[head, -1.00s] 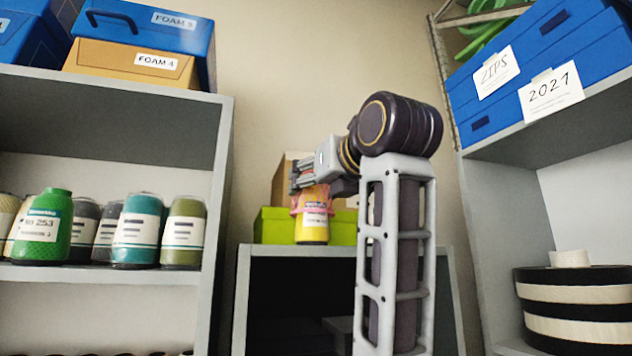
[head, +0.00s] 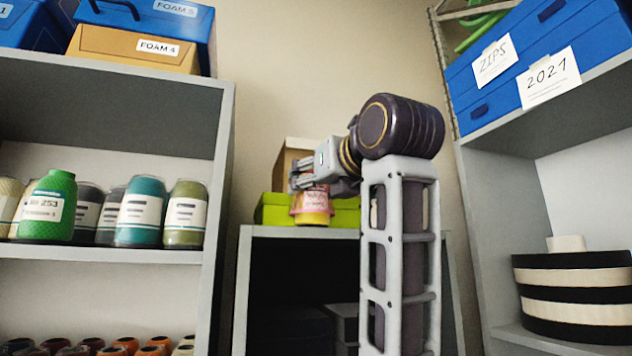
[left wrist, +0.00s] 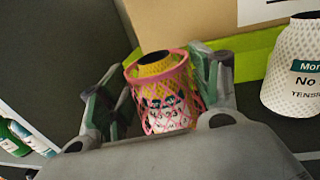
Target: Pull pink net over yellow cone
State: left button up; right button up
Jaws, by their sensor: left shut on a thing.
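The yellow cone (head: 313,219) stands upright on top of the low grey shelf unit in the head view. In the left wrist view the yellow cone (left wrist: 155,66) shows its dark top opening. The pink net (left wrist: 146,122) is around the cone, and the cone's top stands out above the net's rim. In the head view the net (head: 315,203) reaches down near the cone's base. My left gripper (head: 306,182) has its fingers on opposite sides of the cone, shut on the net; it also shows in the left wrist view (left wrist: 160,90). My right gripper is in neither view.
A lime-green box (head: 275,209) and a cardboard box (head: 297,155) stand right behind the cone. A white patterned cone (left wrist: 295,75) stands close by on the right in the wrist view.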

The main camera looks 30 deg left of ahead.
pick_arm(q)
jog(key=shift+f, duration=0.3)
dwell(0.5)
jog(key=o, duration=0.8)
jog(key=shift+d, duration=0.1)
jog(key=v, duration=1.2)
jog(key=shift+f, duration=0.1)
dwell(1.1)
